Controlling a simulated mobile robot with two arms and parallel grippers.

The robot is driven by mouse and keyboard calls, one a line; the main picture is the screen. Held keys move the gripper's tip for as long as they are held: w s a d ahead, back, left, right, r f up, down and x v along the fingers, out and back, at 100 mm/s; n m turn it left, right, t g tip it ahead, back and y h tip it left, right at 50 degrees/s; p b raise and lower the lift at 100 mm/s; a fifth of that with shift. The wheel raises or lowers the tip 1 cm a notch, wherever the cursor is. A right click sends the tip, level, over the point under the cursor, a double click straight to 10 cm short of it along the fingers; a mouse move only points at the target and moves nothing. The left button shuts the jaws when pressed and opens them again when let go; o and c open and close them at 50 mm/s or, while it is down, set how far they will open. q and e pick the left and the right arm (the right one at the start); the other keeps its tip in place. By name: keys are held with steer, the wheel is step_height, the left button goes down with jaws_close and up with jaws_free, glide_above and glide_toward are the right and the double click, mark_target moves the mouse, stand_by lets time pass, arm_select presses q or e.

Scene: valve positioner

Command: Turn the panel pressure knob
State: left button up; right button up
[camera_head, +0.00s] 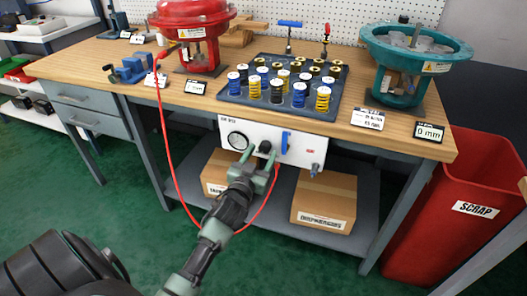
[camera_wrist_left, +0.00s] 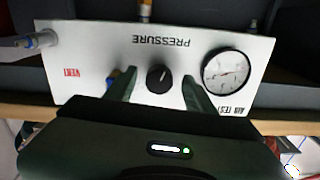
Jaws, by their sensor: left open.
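The white panel (camera_head: 309,145) hangs under the front edge of the bench in the head view. Its black pressure knob (camera_head: 265,147) sits between a round gauge (camera_head: 237,140) and a blue lever (camera_head: 284,142). My left gripper (camera_head: 260,161) is open in front of the knob. In the left wrist view the panel shows upside down, with the knob (camera_wrist_left: 159,79) between my two open fingers (camera_wrist_left: 160,88). Gaps show on both sides, so the fingers are apart from it. The gauge (camera_wrist_left: 226,72) is to the right there. My right gripper is not in view.
A red hose (camera_head: 163,130) loops down from the red actuator (camera_head: 193,25) past my left wrist. Cardboard boxes (camera_head: 323,197) stand on the shelf below the panel. The bench top holds a tray of springs (camera_head: 228,98) and a teal actuator (camera_head: 415,45). A red scrap bin (camera_head: 455,170) stands right.

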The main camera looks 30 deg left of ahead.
arm_select(q)
steer(key=shift+x, duration=0.9)
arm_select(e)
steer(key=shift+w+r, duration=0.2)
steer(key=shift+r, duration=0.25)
arm_select(q)
jaws_close()
